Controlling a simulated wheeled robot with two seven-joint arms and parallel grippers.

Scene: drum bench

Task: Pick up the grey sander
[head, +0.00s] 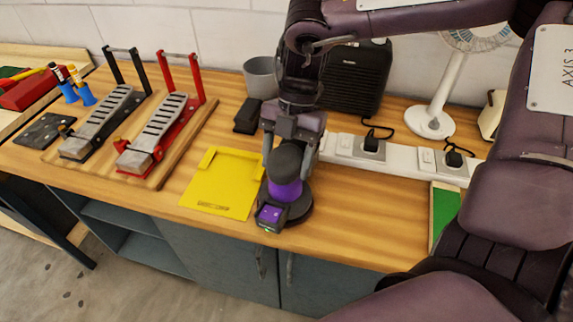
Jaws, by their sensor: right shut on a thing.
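The sander (287,190) has a dark grey rounded top, a purple band, a dark round base and a small purple-topped block at its front. It is upright near the front edge of the wooden bench, just right of the yellow tray. My right gripper (288,158) comes down from above, its fingers on either side of the grey top, shut on it. I cannot tell whether the base touches the bench. My left gripper is out of view.
A yellow tray (228,206) lies left of the sander. Behind are a white power strip (401,158), a black speaker (357,80), a grey cup (261,77) and a white fan (447,85). Two pedals (105,121) (160,133) stand on a board at left. A green-topped block (444,213) is at right.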

